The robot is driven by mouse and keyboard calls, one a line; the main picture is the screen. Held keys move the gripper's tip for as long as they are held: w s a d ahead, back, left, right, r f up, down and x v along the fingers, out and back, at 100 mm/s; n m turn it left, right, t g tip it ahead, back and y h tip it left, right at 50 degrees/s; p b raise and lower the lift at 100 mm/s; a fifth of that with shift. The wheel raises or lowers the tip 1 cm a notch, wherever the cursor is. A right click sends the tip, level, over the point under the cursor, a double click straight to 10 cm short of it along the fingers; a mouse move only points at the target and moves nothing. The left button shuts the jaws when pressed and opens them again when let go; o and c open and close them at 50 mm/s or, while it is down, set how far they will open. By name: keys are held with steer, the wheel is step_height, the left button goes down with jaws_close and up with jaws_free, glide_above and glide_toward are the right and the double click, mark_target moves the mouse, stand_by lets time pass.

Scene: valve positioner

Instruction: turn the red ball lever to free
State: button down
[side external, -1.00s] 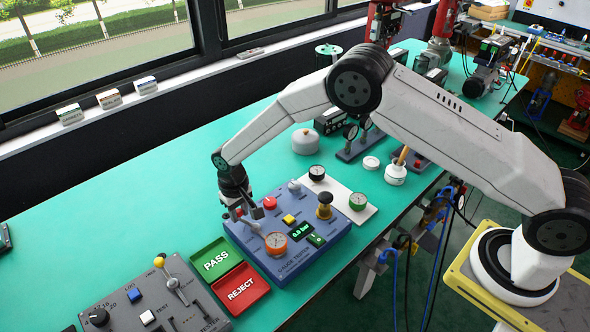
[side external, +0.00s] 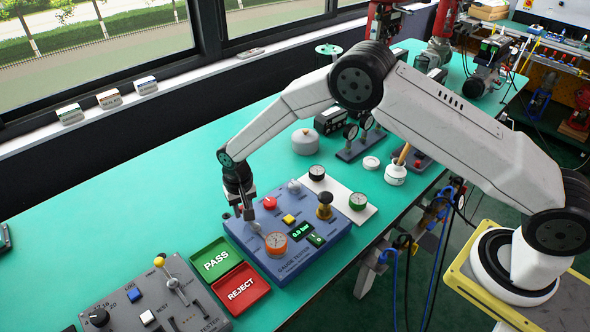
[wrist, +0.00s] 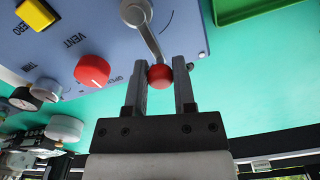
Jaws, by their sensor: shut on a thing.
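The red ball (wrist: 160,77) tips a grey metal lever (wrist: 147,42) on the blue gauge tester box (side external: 315,252). In the wrist view my gripper (wrist: 160,70) has one finger on each side of the ball and is shut on it. The lever runs up in that view from the ball to its round pivot. In the side view my gripper (side external: 248,213) points down at the left part of the box, and its fingers hide the ball. The printed label beside the lever is partly covered, so its positions cannot be read.
A red knob (wrist: 92,70) marked VENT sits close to my gripper. A yellow button (side external: 289,219), a brass knob (side external: 324,206) and an orange gauge (side external: 275,244) share the box. Green PASS (side external: 216,258) and red REJECT (side external: 241,289) trays lie in front. The mat at the back left is clear.

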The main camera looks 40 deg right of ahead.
mark_target(243, 207)
steer(key=shift+c, duration=2.2)
jaws_free()
steer(key=shift+d, duration=0.1)
steer(key=shift+r, duration=0.1)
steer(key=shift+r, duration=3.8)
steer(key=s+d+r+n+t, duration=0.1)
steer(key=s+d+r+n, duration=0.1)
steer(key=s+d+r, duration=0.7)
steer(key=s+d, duration=0.3)
steer(key=s, duration=0.4)
steer(key=s+d+n+t, duration=0.1)
steer(key=s+d, duration=0.3)
steer(key=s, duration=0.4)
steer(key=shift+s+d+t, duration=0.2)
steer(key=shift+s+t, duration=0.05)
steer(key=shift+t, duration=0.05)
